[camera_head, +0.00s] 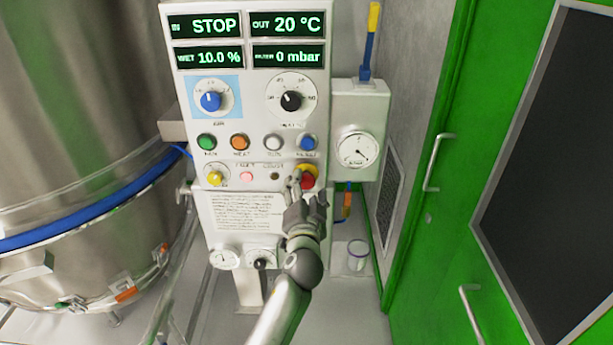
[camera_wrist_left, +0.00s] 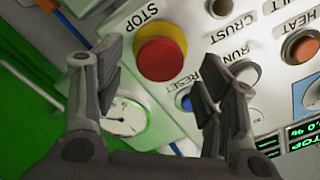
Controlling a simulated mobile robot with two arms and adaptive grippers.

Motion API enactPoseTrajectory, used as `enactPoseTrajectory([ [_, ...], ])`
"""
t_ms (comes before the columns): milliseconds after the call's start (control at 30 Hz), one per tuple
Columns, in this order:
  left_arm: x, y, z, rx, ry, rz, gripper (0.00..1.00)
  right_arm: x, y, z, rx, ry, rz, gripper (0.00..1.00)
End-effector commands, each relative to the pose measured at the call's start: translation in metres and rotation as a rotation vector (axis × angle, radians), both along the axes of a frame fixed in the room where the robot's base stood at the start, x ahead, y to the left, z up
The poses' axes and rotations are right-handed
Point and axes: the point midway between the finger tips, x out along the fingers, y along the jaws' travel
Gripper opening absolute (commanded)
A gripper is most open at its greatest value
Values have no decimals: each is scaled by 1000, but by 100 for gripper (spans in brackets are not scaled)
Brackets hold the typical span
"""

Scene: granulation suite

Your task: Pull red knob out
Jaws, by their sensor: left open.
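The red knob (camera_head: 308,181) is a round red button on a yellow collar at the lower right of the control panel (camera_head: 255,130). In the left wrist view the red knob (camera_wrist_left: 160,58) shows whole, under the word STOP, between and beyond my fingers. My left gripper (camera_head: 306,184) is in front of the panel at the knob and covers part of it in the head view. In the left wrist view my left gripper (camera_wrist_left: 158,75) is open, with nothing between its fingers. I cannot tell whether a fingertip touches the panel. My right gripper is not in view.
A blue button (camera_head: 307,143) sits just above the knob, with several other buttons to its left. A round gauge (camera_head: 357,149) is on a box at right. A steel vessel (camera_head: 80,120) stands at left, and a green door (camera_head: 445,200) at right.

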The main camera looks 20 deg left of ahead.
Motion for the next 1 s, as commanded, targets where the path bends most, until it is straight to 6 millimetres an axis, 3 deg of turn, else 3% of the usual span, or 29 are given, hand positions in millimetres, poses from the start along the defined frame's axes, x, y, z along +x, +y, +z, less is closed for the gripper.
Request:
enactPoseTrajectory([
  [100,19,5,2,1,1,1,64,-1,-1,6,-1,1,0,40],
  [300,37,10,0,-1,1,0,64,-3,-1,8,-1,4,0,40],
  [700,42,12,-1,-1,0,-1,64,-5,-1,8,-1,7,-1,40],
  [1000,41,12,-1,-1,1,-1,25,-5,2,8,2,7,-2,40],
])
